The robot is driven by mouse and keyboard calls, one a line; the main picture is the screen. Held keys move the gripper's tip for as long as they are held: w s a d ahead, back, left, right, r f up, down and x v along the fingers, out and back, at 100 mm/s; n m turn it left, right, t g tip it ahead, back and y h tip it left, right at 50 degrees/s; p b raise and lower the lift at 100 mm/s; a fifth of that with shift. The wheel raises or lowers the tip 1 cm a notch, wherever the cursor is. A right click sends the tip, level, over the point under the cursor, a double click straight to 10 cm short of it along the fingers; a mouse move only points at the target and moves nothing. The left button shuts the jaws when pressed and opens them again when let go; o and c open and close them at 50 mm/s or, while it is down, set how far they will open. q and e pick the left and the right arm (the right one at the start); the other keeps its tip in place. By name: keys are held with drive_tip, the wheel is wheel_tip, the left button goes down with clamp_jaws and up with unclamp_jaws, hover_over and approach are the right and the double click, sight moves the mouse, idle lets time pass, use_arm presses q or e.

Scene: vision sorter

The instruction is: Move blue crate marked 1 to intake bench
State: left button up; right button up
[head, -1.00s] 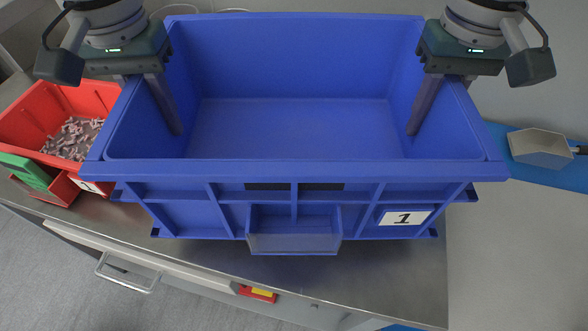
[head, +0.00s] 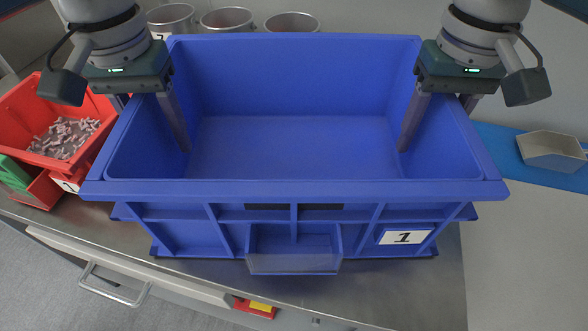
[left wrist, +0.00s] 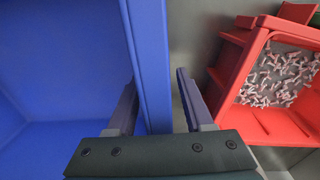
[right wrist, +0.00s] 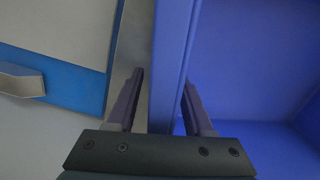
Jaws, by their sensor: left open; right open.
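The large blue crate (head: 290,190) stands on a steel counter, empty inside, with a white label reading 1 (head: 404,237) on its front. My left gripper (head: 157,122) is open astride the crate's left side wall, one finger inside and one outside; the left wrist view (left wrist: 157,85) shows gaps beside the wall. My right gripper (head: 437,123) is open astride the right side wall in the same way, also seen in the right wrist view (right wrist: 163,82). In the head view the outer fingers are partly hidden. I cannot tell which bench is the intake bench.
A red bin (head: 95,165) of small pale parts stands close to the crate's left. Several metal cups (head: 228,18) stand behind it. A metal scoop (head: 552,150) lies on a blue mat (head: 495,140) at right. A drawer handle (head: 112,288) is below the counter.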

use_arm(q)
drive_tip(key=shift+r, duration=0.15)
wheel_tip(320, 180, up, 12)
drive_tip(key=shift+f, duration=0.2)
use_arm(e)
drive_tip(key=shift+r, duration=0.1)
wheel_tip(320, 180, up, 12)
drive_tip(key=shift+f, duration=0.1)
use_arm(q)
drive_tip(key=shift+r, duration=0.1)
idle(0.5)
